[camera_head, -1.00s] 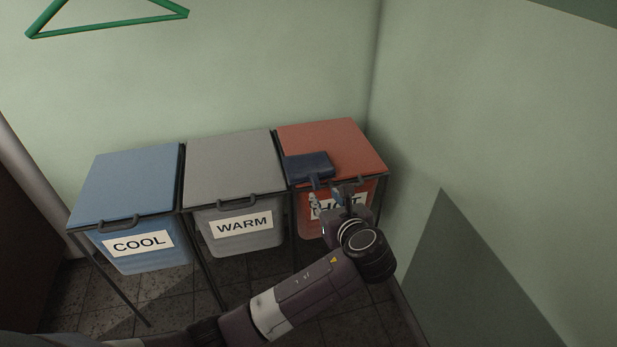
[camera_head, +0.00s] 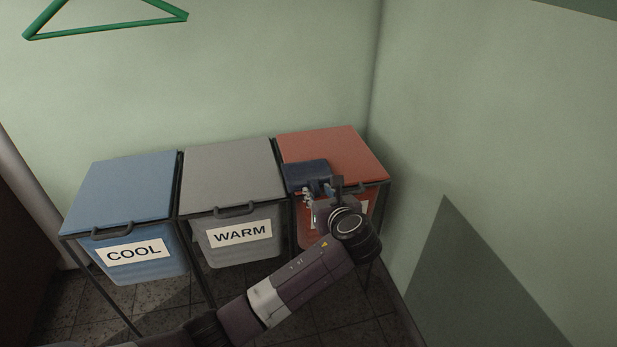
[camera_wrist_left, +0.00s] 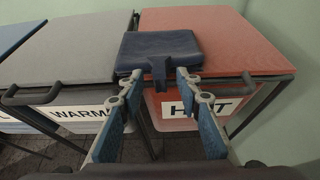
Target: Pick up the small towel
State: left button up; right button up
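The small towel (camera_head: 306,173) is a dark blue folded cloth on the front left of the red bin's lid (camera_head: 340,150). In the left wrist view the towel (camera_wrist_left: 160,45) has a narrow end hanging over the lid's front edge. My left gripper (camera_head: 322,190) is at the front of the red bin, right by the towel. In the left wrist view its blue-padded fingers (camera_wrist_left: 160,80) are spread apart, with the narrow end showing between the fingertips. I cannot tell whether they touch it. My right gripper is in neither view.
A grey bin labelled WARM (camera_head: 232,175) and a blue bin labelled COOL (camera_head: 125,190) stand to the left, lids shut. The red bin has a front handle (camera_wrist_left: 230,90). A wall (camera_head: 480,150) is close on the right. A green hanger (camera_head: 105,28) is at top left.

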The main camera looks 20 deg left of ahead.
pick_arm(q)
jog(key=shift+c, duration=0.4)
grip_shut()
jog(key=shift+r, duration=0.1)
